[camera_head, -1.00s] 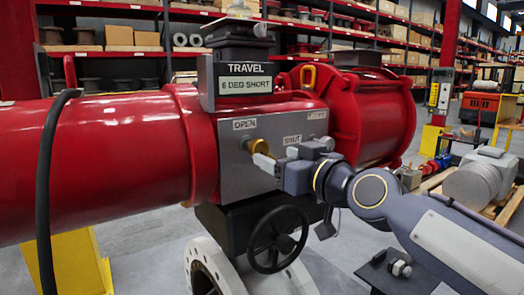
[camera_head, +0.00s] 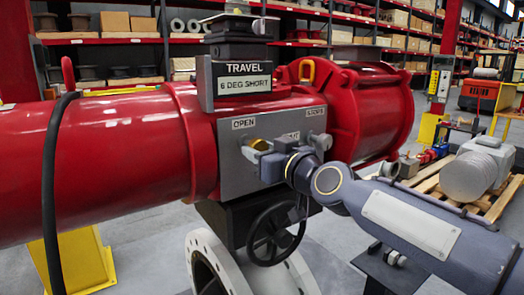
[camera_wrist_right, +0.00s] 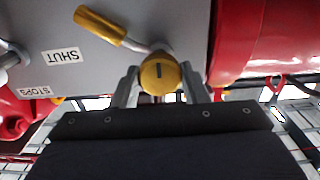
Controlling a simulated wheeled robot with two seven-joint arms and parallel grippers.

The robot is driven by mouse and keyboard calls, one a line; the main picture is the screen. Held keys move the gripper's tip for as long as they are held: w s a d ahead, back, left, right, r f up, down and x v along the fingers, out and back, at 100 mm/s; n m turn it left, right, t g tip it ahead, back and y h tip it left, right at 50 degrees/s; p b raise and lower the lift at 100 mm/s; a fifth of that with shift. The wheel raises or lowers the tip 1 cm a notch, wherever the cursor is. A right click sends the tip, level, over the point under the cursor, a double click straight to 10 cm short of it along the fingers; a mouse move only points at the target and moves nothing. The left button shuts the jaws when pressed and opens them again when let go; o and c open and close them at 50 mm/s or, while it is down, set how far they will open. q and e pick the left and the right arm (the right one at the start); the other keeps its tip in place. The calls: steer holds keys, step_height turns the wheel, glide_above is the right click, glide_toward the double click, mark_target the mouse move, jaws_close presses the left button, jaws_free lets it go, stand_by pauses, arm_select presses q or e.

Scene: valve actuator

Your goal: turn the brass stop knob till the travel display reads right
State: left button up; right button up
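The brass stop knob (camera_head: 259,145) sits under the OPEN label on the grey panel (camera_head: 235,180). In the right wrist view the knob (camera_wrist_right: 158,73) shows its round, slotted end. My right gripper (camera_wrist_right: 160,84) has one finger on each side of the knob; the fingers look apart, with only narrow gaps, and contact is hard to tell. In the head view the right gripper (camera_head: 262,156) partly hides the knob and panel. The travel display (camera_head: 245,84) above reads "6 DEG SHORT". My left gripper is out of view.
A brass-ended lever (camera_wrist_right: 100,25) stands close to the knob in the wrist view. A black handwheel (camera_head: 275,233) hangs below the panel. Red cylinders (camera_head: 120,145) flank the panel. A black hose (camera_head: 50,190) runs down at left.

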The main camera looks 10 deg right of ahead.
steer(key=shift+c, duration=0.9)
steer(key=shift+m, duration=0.3)
steer(key=m, duration=0.3)
steer(key=shift+m, duration=0.3)
steer(key=m, duration=0.4)
steer(key=shift+m, duration=0.3)
steer(key=m, duration=0.8)
steer(key=shift+m, duration=0.6)
